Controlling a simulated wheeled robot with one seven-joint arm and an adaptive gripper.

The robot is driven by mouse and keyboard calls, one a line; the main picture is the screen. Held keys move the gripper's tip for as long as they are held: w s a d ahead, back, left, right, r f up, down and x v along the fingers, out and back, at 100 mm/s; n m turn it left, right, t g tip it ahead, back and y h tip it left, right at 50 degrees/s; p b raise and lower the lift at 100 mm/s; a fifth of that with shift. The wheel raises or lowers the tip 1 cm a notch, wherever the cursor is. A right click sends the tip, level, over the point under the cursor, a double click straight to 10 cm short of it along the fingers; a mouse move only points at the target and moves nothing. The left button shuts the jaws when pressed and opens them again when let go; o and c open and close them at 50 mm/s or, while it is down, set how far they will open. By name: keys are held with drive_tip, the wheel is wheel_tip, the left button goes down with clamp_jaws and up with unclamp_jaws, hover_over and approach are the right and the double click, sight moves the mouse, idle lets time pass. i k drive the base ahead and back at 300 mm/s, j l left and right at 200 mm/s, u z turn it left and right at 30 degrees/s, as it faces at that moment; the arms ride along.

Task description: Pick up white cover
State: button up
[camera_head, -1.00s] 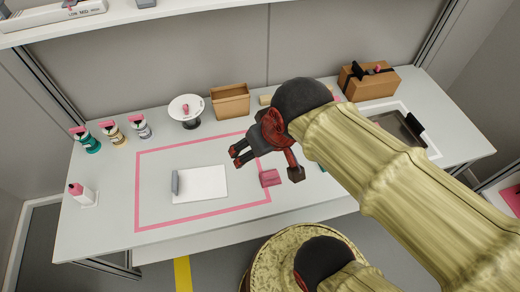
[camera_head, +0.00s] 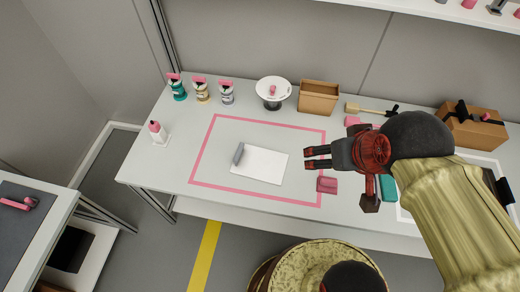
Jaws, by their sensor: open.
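A flat white rectangular piece (camera_head: 263,165) lies on the table inside a pink outlined square. It looks like the white cover. A grey cylinder-like strip (camera_head: 239,154) lies along its left edge. My gripper (camera_head: 307,158) shows in the head view to the right of the white piece, pointing left, over the right side of the pink outline. Its fingers are open with nothing between them. The gripper is apart from the white piece, which is fully in view.
A pink block (camera_head: 327,184) lies just below my gripper. Several pink-topped containers, including a teal one (camera_head: 178,92), a white round stand (camera_head: 273,88) and a cardboard box (camera_head: 318,97) line the back. A white bottle (camera_head: 158,132) stands left. The outlined square's left part is clear.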

sight(258, 164)
drive_tip(key=k+j+z, duration=0.2)
drive_tip(key=j, duration=0.2)
drive_tip(key=j+z, duration=0.25)
drive_tip(key=j, duration=0.2)
drive_tip(key=k+j+z, duration=0.2)
drive_tip(key=j, duration=0.15)
drive_tip(key=k+j+z, duration=0.2)
drive_tip(key=j, duration=0.15)
drive_tip(key=k+j+z, duration=0.2)
drive_tip(key=j, duration=0.15)
